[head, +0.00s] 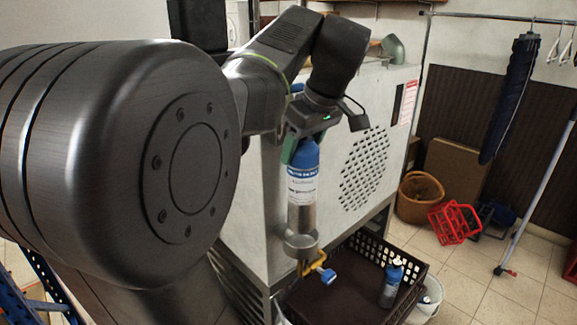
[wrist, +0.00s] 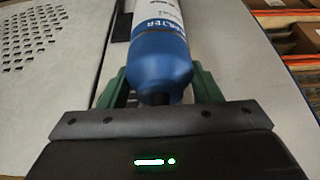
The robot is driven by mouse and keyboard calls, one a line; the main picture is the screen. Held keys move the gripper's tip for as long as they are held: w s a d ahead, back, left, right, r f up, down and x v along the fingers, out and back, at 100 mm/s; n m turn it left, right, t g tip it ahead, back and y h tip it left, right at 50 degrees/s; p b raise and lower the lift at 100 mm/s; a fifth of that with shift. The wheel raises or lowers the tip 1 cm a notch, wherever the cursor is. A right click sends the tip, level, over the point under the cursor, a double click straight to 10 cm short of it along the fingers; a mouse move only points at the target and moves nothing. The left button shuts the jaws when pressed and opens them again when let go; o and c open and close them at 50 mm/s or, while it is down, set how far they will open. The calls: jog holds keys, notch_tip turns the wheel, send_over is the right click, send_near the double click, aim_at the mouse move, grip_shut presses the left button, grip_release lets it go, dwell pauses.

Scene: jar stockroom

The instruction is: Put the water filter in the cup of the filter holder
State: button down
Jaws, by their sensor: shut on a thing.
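The water filter (head: 302,188) is an upright cylinder with a blue top, a white label and a silver lower part. My gripper (head: 304,146) is above it, shut on its blue top. The wrist view shows the filter (wrist: 158,45) between the green fingers of the gripper (wrist: 158,88). The filter holder's cup (head: 300,246) is a round grey metal cup directly below the filter in the head view. The filter's lower end meets the cup's rim in the picture. I cannot tell whether it is inside the cup or just above it.
A grey cabinet (head: 345,100) with a perforated round grille stands behind the filter. A yellow-handled fitting (head: 312,266) is below the cup. A dark crate (head: 408,262) holds another blue-topped cylinder (head: 392,284). A basket (head: 418,196) and red rack (head: 455,222) are on the floor at right.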

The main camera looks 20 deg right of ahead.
aim_at(301, 169)
jog(key=shift+f, duration=2.35)
jog(key=shift+w+f+p, duration=0.15)
jog(key=shift+f+p, duration=0.1)
jog(key=shift+p, duration=0.15)
jog(key=shift+f, duration=0.1)
jog(key=shift+c, duration=2.3)
grip_release()
jog(key=shift+a, duration=0.1)
jog(key=v, duration=1.2)
